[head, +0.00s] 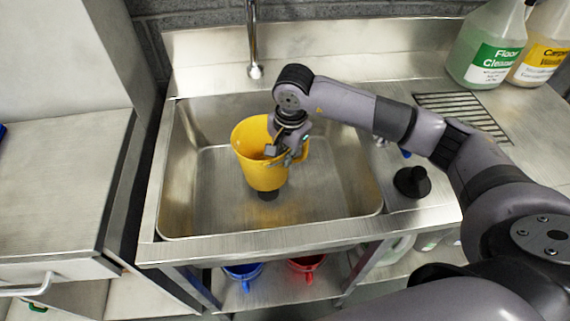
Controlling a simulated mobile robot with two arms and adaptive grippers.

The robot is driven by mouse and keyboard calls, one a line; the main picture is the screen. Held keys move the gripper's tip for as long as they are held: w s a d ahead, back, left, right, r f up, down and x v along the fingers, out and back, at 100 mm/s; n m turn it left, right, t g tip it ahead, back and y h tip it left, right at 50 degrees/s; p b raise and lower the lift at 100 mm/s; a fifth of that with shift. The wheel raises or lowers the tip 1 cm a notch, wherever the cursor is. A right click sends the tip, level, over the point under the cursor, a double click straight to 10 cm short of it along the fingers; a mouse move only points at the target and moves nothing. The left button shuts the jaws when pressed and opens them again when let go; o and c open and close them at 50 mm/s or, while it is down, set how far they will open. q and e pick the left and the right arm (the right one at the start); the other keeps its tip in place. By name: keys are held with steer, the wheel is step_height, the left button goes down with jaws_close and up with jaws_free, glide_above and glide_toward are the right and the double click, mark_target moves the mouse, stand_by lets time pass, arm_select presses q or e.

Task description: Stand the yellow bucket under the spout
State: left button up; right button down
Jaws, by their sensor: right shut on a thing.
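The yellow bucket (256,167) is over the steel sink basin (329,205), upright or slightly tilted. A dark round spot, likely the drain (268,195), shows just below its base. I cannot tell whether the bucket touches the basin floor. My right gripper (284,152) is shut on the bucket at its right side, by the handle; the fingers partly hide the rim. The spout (255,71) hangs at the back of the sink, behind and above the bucket. My left gripper is not in view.
A black plunger-like stopper (412,182) stands on the right rim. Green (487,50) and yellow (541,50) cleaner bottles stand at the back right. Blue (243,274) and red (306,268) buckets sit on the shelf below. A steel counter (60,180) is at left.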

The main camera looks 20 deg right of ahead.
mark_target(284, 171)
step_height(284, 171, down, 4)
steer(key=shift+r, duration=0.15)
steer(key=c, duration=1.8)
jaws_free()
steer(key=shift+r, duration=0.1)
steer(key=r, duration=0.8)
steer(key=s+r+b, duration=0.1)
steer(key=r, duration=0.2)
steer(key=shift+s+d+r, duration=0.1)
steer(key=shift+d+r, duration=0.15)
steer(key=shift+r, duration=0.15)
